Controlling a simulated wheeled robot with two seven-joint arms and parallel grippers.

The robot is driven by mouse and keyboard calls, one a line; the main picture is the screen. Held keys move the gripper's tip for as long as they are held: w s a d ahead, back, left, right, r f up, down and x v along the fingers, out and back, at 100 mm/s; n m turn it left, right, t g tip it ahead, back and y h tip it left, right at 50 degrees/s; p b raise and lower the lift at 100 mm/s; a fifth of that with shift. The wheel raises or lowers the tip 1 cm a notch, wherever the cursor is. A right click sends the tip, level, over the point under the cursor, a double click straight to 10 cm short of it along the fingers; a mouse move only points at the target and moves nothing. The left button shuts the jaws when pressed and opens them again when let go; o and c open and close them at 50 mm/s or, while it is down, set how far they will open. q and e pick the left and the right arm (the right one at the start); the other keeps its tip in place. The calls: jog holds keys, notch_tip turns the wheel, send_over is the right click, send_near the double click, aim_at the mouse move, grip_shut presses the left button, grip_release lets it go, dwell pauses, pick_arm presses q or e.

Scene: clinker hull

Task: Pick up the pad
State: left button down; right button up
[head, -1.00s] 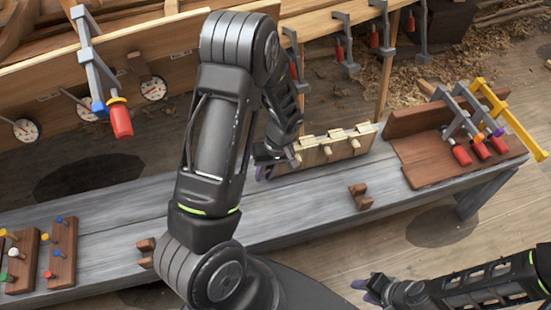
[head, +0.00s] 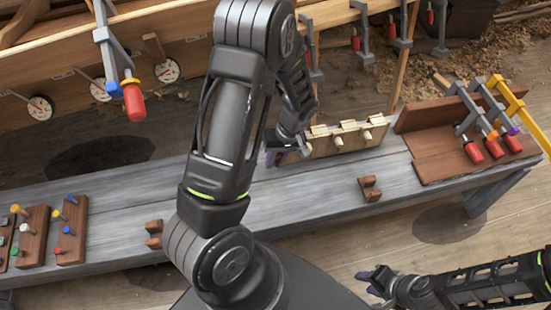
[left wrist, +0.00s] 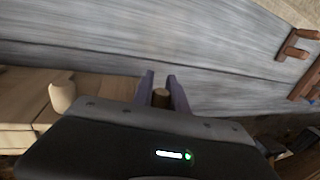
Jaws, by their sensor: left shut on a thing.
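My left gripper (head: 273,158) is at the left end of the pale wooden rack on the grey bench. In the left wrist view its purple fingers (left wrist: 161,92) are shut on a small brown wooden piece (left wrist: 160,98), which looks like the handle of the pad. The rest of the pad is hidden by the gripper and arm, and I cannot tell whether it is clear of the bench. My right gripper (head: 370,281) is at the lower right, in front of the bench and holding nothing that I can see; its opening is unclear.
The pale rack (head: 345,141) with pegs is close beside my left gripper. Brown cradles (head: 370,189) stand on the bench (head: 300,205). Peg boards (head: 72,230) are at its left, and clamps (head: 472,130) on a brown stand at its right. The planked hull (head: 70,75) rises behind.

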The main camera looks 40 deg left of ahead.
pick_arm(q)
notch_tip(320, 180, up, 6)
jog(key=shift+r+p, duration=0.1)
jog(key=shift+p, duration=0.2)
jog(key=s+d+b, duration=0.1)
jog(key=s+d, duration=1.1)
jog(key=d, duration=0.3)
jog(key=shift+s+d, duration=0.15)
jog(key=w+r+m+p, duration=0.2)
jog(key=w+m, duration=0.1)
jog(key=w, duration=0.4)
jog(key=w+a+r+m+t+p, duration=0.1)
jog(key=w+r+m+p, duration=0.1)
jog(key=w, duration=0.6)
jog(key=w+r+m+t+y+p, duration=0.1)
jog(key=w+r+m+p, duration=0.2)
jog(key=w+m, duration=0.2)
jog(key=shift+w+a+p, duration=0.4)
jog(key=shift+w, duration=0.75)
